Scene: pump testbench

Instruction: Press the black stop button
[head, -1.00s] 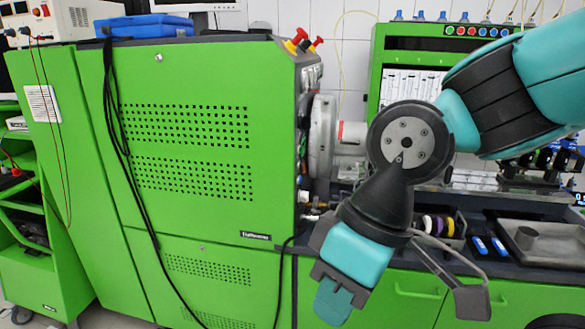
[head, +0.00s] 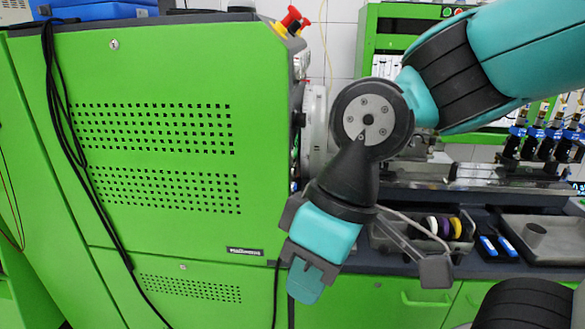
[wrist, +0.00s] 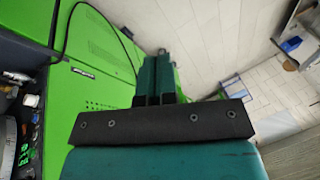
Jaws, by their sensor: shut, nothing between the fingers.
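I cannot make out the black stop button in either view. The side control panel (head: 301,66) of the green cabinet (head: 165,225) is seen edge-on in the head view, so its buttons are mostly hidden. A red knob on a yellow base (head: 289,19) sits on the cabinet's top right corner. My gripper (head: 305,283) is shut and empty, pointing down in front of the cabinet's lower right edge. In the wrist view my gripper's teal fingers (wrist: 160,76) are together, with the green cabinet (wrist: 97,60) behind and left of them.
A blue case (head: 105,11) lies on top of the cabinet. Black cables (head: 62,125) hang down its front. A tray of coloured rings (head: 435,228), blue-and-white items (head: 497,246) and a grey metal tray (head: 550,237) lie on the bench at right. Floor (wrist: 275,120) shows in the wrist view.

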